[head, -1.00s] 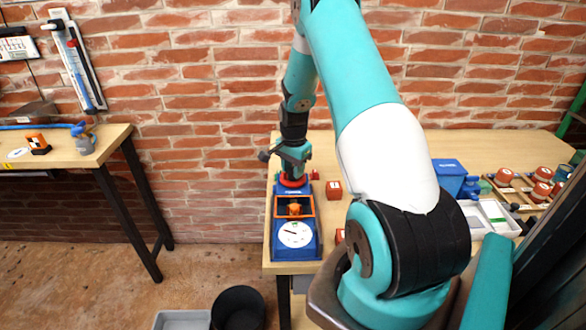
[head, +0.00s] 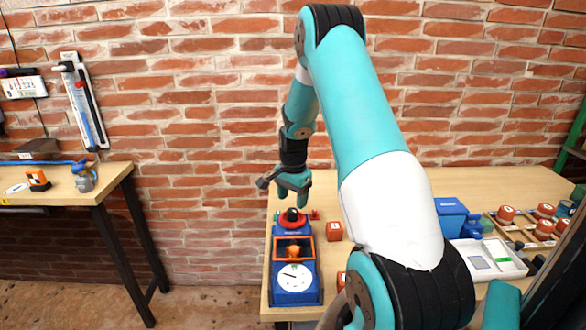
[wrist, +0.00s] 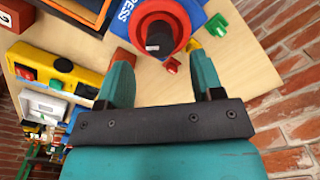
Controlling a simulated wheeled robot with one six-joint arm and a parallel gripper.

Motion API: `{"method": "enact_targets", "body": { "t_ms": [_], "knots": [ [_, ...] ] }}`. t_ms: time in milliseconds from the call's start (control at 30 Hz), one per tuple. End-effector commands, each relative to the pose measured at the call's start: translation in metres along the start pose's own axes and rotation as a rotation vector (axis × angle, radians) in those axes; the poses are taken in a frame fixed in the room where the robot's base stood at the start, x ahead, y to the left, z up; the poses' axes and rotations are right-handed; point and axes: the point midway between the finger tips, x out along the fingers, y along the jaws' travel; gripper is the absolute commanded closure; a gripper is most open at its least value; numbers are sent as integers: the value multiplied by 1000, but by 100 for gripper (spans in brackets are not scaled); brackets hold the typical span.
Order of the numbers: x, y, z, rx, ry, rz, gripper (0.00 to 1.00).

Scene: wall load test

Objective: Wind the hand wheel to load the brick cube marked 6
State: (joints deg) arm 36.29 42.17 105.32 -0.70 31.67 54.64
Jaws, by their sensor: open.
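The blue press (head: 281,296) stands at the table's left end, with a white dial (head: 295,278) in front and an orange frame (head: 292,262) behind it. An orange block-like part (head: 293,252) sits within the frame; I cannot read a mark on it. The red hand wheel (head: 292,221) with its black knob is at the press's back, also seen in the wrist view (wrist: 178,14). My gripper (head: 296,205) is above the wheel, apart from it. In the wrist view my gripper (wrist: 163,66) is open and empty, fingers pointing toward the wheel.
Red cubes (head: 333,231) stand right of the press. A blue bin (head: 450,218), white tray (head: 492,262) and several red-topped weights (head: 506,214) lie farther right. A yellow box with buttons (wrist: 50,68) shows in the wrist view. A brick wall (head: 210,130) rises behind.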

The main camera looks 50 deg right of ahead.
Motion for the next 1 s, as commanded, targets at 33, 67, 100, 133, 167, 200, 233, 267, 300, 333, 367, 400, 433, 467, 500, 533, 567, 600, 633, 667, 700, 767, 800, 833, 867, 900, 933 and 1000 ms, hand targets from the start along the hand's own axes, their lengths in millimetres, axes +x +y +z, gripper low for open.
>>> {"method": "enact_targets", "body": {
  "t_ms": [33,67,100,133,167,200,233,267,300,333,367,400,433,467,500,533,567,600,633,667,700,767,800,833,867,900,933,1000],
  "knots": [
    [-13,-1,-1,0,4,-6,39],
    [-21,-1,-1,0,5,-7,39],
    [-32,-1,-1,0,5,-7,39],
    [-39,-1,-1,0,4,-6,39],
    [-47,-1,-1,0,5,-7,39],
    [-58,-1,-1,0,5,-7,39],
    [-65,-1,-1,0,4,-6,39],
    [-73,-1,-1,0,4,-6,39],
    [-82,-1,0,0,4,-6,39],
    [-89,-1,0,0,4,-5,39],
    [-95,-1,0,0,3,-5,39],
    [-102,-1,0,0,4,-6,39],
    [-107,0,0,0,3,-4,39],
    [-112,0,0,0,3,-4,39],
    [-117,0,0,0,2,-3,39],
    [-121,0,0,0,2,-3,39],
    [-123,0,0,0,2,-3,39],
    [-126,0,0,0,1,-2,39],
    [-128,0,0,0,1,-2,39],
    [-130,0,0,0,1,-2,39],
    [-131,0,0,0,1,-2,39],
    [-132,0,0,0,1,-1,39],
    [-132,0,0,0,0,-1,39],
    [-132,0,0,0,0,-1,39],
    [-132,0,0,0,0,-1,39],
    [-132,0,0,0,0,-1,39],
    [-132,0,0,0,0,-1,39],
    [-132,0,0,0,0,-1,39]
  ]
}}
